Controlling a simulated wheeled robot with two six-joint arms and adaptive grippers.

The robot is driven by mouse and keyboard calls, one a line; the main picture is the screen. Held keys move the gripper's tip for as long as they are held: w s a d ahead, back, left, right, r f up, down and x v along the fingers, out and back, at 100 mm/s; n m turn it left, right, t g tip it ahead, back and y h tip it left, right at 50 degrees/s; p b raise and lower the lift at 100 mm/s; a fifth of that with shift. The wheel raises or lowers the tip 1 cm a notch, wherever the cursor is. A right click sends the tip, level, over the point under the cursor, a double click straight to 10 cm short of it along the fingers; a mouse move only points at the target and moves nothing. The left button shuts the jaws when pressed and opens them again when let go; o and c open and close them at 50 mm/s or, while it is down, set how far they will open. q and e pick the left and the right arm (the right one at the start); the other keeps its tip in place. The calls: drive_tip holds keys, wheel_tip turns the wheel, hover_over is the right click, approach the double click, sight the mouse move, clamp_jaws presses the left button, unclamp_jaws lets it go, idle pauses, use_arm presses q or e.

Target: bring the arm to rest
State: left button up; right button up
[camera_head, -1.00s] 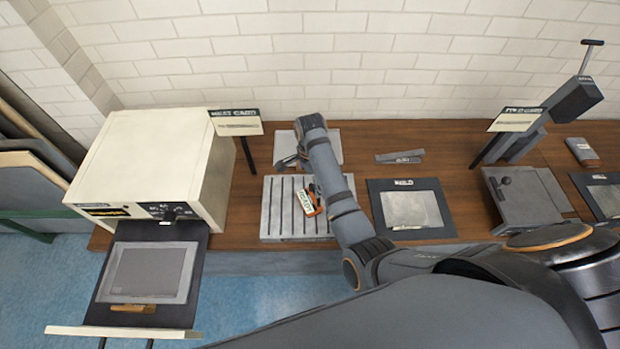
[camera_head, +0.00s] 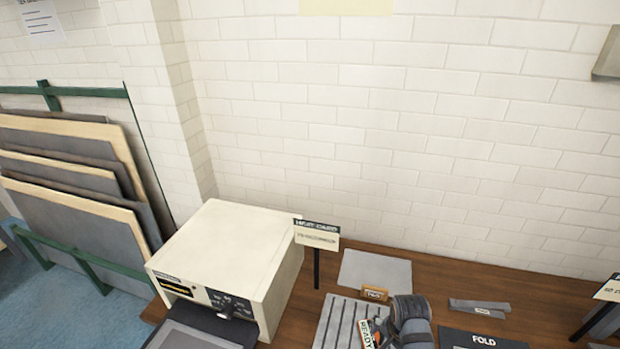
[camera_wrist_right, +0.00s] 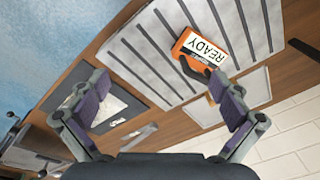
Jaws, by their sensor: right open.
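My right gripper (camera_wrist_right: 158,82) is open, its two fingers wide apart with nothing between them in the wrist view. It hangs above the bench near a light grey slotted plate (camera_wrist_right: 150,62). An orange block with a READY label (camera_wrist_right: 205,48) lies on that plate, beyond the right fingertip and apart from it as far as I can tell. In the head view, part of my right arm (camera_head: 408,318) shows at the bottom edge, beside the READY label (camera_head: 368,333). Its fingers cannot be made out there. My left gripper is not in view.
A cream oven-like box (camera_head: 228,255) stands left of the slotted plate (camera_head: 336,322), with a sign on a post (camera_head: 316,235) beside it. A grey sheet (camera_head: 375,268) lies behind. A dark FOLD panel (camera_head: 485,339) is at right. Boards (camera_head: 70,170) lean at far left.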

drive_tip(key=s+d+r+n+t, duration=0.25)
drive_tip(key=s+r+n, duration=0.55)
drive_tip(key=s+n, duration=0.45)
wheel_tip(320, 180, down, 33)
drive_tip(key=s+d+g+b, duration=0.2)
drive_tip(key=s+b, duration=0.1)
drive_tip(key=b, duration=0.4)
use_arm(q)
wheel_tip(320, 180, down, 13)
drive_tip(key=b, duration=0.6)
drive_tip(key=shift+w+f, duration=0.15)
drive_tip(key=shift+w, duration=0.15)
use_arm(e)
drive_tip(key=s+f, duration=0.9)
drive_tip(key=f, duration=0.2)
drive_tip(key=s+d+f+m, duration=0.1)
drive_tip(key=s+f, duration=0.8)
drive_tip(key=f, duration=0.3)
drive_tip(key=shift+s+d+f+g, duration=0.15)
drive_tip(key=shift+d+g, duration=0.15)
drive_tip(key=shift+g, duration=0.05)
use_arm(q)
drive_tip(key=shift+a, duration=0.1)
